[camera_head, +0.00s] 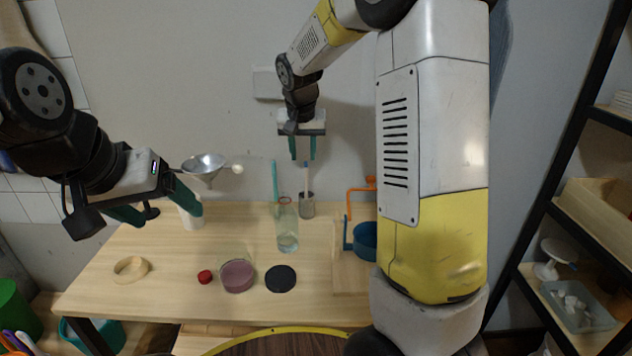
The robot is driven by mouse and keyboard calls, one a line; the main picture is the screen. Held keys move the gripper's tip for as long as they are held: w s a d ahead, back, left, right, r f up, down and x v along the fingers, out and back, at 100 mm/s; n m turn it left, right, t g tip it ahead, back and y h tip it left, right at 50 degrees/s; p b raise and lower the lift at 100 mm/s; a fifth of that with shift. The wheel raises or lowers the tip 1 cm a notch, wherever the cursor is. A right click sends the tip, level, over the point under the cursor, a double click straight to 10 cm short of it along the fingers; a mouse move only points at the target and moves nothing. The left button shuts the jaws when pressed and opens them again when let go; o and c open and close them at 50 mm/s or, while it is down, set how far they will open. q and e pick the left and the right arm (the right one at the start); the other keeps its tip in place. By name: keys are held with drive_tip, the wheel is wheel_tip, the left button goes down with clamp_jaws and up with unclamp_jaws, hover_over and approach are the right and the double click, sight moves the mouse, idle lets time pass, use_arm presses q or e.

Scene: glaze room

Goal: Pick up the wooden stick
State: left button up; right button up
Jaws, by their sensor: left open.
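A pale, thin wooden stick (306,180) with a bluish tip stands nearly upright in a small grey cup (307,207) at the back of the table. My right gripper (303,156) hangs pointing down above the stick, near its top end. Its two teal fingers are apart with nothing visibly held. I cannot tell whether the stick's tip reaches between them. My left gripper (158,205) is at the left, above the table, with its fingers wide apart and empty. The stick's lower end is hidden in the cup.
A clear bottle (288,232) and a teal rod (275,182) stand left of the cup. A funnel (204,166) is near my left gripper. A blue pot (366,241) is partly hidden by my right arm. A pink dish (238,275) and black disc (281,279) lie in front.

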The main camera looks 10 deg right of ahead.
sight(306, 166)
drive_tip(key=x, duration=0.8)
drive_tip(key=shift+s+d, duration=0.25)
drive_tip(key=shift+d, duration=0.05)
drive_tip(key=shift+c, duration=0.4)
clamp_jaws()
